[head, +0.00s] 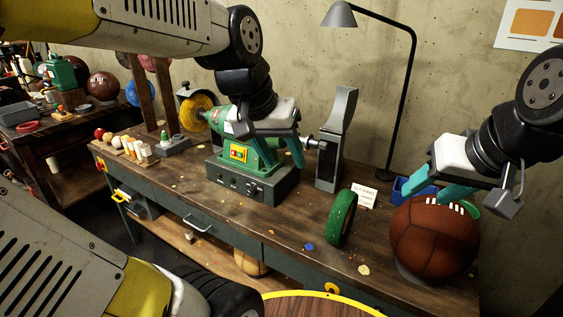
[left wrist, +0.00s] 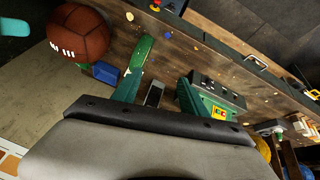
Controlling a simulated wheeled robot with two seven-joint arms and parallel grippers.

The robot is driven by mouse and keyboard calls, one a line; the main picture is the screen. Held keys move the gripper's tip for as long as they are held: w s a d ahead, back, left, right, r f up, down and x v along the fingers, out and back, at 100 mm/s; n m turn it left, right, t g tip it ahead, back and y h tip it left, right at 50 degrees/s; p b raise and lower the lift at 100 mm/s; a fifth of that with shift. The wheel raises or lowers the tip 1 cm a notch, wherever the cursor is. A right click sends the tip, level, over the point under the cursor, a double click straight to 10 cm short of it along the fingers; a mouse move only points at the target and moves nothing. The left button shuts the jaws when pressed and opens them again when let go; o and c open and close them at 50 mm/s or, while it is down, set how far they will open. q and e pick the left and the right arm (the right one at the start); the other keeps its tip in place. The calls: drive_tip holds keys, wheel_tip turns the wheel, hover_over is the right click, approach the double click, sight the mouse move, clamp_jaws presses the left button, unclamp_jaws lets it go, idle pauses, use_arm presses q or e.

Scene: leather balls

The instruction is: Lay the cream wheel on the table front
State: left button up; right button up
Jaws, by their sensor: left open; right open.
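I cannot make out a cream wheel in either view. A green wheel (head: 342,217) stands upright on the workbench (head: 290,235); it also shows in the left wrist view (left wrist: 141,52). A yellow wheel (head: 199,111) sits on the left side of the green grinder (head: 243,155). The grinder's right spindle (head: 313,143) looks bare. My left gripper (head: 272,150) is open above the grinder, and its green fingers (left wrist: 157,98) show apart and empty in the left wrist view. My right gripper (head: 438,192) is open over the brown ball (head: 434,240); whether it touches is unclear.
A grey stand (head: 336,140), a white card (head: 364,195) and a blue bin (head: 411,187) are along the back. A lamp (head: 405,95) rises behind. Small pale pieces (head: 133,146) crowd the left end. The bench front right of the grinder is mostly clear. A yellow-rimmed round top (head: 325,304) is nearest.

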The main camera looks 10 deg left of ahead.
use_arm(q)
drive_tip(key=shift+n+t, duration=0.3)
drive_tip(key=shift+t, duration=0.4)
drive_tip(key=s, duration=0.1)
drive_tip(key=s+a, duration=0.1)
drive_tip(key=s, duration=0.2)
drive_tip(key=shift+s+a+f, duration=0.25)
drive_tip(key=shift+a+f, duration=0.05)
drive_tip(key=shift+a, duration=0.05)
